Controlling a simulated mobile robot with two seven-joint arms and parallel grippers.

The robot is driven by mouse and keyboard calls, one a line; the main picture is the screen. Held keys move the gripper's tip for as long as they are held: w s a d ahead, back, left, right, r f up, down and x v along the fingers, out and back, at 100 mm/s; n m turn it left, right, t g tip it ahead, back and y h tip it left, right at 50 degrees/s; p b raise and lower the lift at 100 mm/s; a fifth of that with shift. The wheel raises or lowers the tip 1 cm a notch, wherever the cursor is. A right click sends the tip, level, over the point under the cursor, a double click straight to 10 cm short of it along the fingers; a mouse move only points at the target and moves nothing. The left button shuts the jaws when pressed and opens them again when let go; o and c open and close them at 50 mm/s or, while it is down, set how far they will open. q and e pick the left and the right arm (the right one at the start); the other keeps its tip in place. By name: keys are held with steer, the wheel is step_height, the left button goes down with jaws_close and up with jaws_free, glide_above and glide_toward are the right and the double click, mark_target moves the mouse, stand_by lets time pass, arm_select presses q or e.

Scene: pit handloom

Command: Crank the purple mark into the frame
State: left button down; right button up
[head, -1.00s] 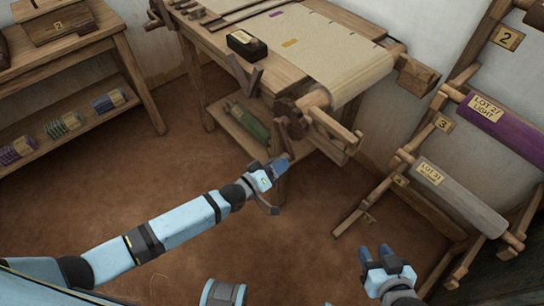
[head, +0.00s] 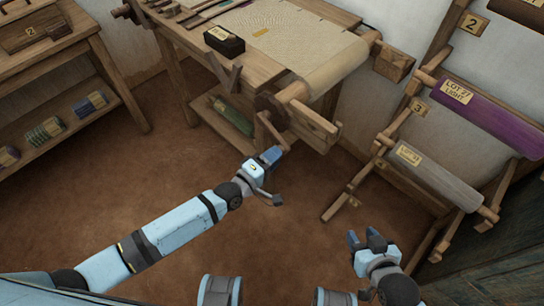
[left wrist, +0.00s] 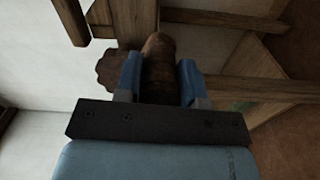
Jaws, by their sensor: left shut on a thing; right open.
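My left gripper (head: 270,157) is shut on the wooden crank handle (left wrist: 158,75) at the front of the loom; its two blue fingers stand either side of the handle in the left wrist view. The crank (head: 266,128) hangs below the toothed wheel (head: 271,106) at the end of the cloth roller (head: 292,93). Pale cloth (head: 310,42) runs over the loom, with a yellow mark (head: 261,31) on it. I see no purple mark now; the far cloth is cut off by the top edge. My right gripper (head: 367,241) is open and empty over the floor.
A dark labelled box (head: 224,41) sits on the loom's left side. A rack (head: 410,120) with a purple roll (head: 490,116) and a grey roll (head: 436,178) stands right. A side table (head: 70,55) with spools below is left. The floor between is clear.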

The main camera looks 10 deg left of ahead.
steer(key=shift+r, duration=0.15)
arm_select(q)
steer(key=c, duration=0.7)
jaws_free()
steer(key=shift+c, duration=0.2)
arm_select(e)
steer(key=shift+w+r, duration=0.1)
steer(key=shift+r, duration=0.05)
arm_select(q)
steer(key=shift+s, duration=0.1)
steer(key=v, duration=1.3)
steer(key=shift+s+a+p, duration=0.25)
steer(key=shift+p, duration=0.05)
